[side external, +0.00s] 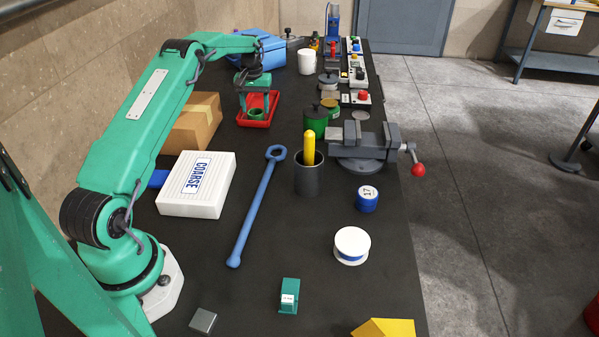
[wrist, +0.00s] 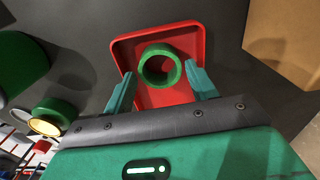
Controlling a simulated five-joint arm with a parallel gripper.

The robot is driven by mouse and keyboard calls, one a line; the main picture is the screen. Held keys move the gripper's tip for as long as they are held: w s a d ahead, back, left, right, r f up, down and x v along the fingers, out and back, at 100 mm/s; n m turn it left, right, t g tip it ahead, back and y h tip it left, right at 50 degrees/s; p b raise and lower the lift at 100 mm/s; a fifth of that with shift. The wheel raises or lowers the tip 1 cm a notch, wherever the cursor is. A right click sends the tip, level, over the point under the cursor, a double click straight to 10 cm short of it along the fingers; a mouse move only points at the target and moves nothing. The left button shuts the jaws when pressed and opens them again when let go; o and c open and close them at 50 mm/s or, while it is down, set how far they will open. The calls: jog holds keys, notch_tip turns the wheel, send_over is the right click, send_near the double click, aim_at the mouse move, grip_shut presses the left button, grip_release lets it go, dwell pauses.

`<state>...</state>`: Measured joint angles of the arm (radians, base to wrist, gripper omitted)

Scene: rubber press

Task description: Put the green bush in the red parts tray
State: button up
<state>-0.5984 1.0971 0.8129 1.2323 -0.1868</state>
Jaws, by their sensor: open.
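The green bush (wrist: 160,66) is a short thick ring with an open bore. It shows inside the red parts tray (wrist: 193,31) in the wrist view and appears to rest on its floor. The side view also shows the bush (side external: 256,114) in the tray (side external: 267,124), partly behind my gripper. My gripper (wrist: 160,84) is open, with one finger on each side of the bush and a gap showing around it. In the side view my gripper (side external: 257,99) is low over the tray. Exact finger height above the tray floor is hard to tell.
A cardboard box (side external: 195,124) stands left of the tray. A green canister (side external: 316,122), a dark cup with a yellow handle (side external: 309,180) and a grey vise (side external: 357,150) stand to the right. A blue wrench (side external: 256,207) and a white COARSE box (side external: 198,185) lie nearer the camera.

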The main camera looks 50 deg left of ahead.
notch_tip(320, 180, up, 10)
dwell(0.5)
dwell(0.5)
jog(key=s+d+r+m+t, duration=0.15)
jog(key=s+d+r, duration=0.35)
jog(key=d+r, duration=0.55)
jog(key=s+d+r+m+t, duration=0.1)
jog(key=s+d+r+m, duration=0.25)
jog(key=d+r, duration=0.65)
jog(key=s+d+f+m+t, duration=0.1)
jog(key=s+d+f, duration=0.3)
jog(key=s+d, duration=0.4)
jog(key=s+d+f+m+t, duration=0.2)
jog(key=s+d+f, duration=0.3)
jog(key=s, duration=0.9)
jog(key=d+m, duration=0.1)
jog(key=d, duration=0.2)
jog(key=shift+s, duration=0.25)
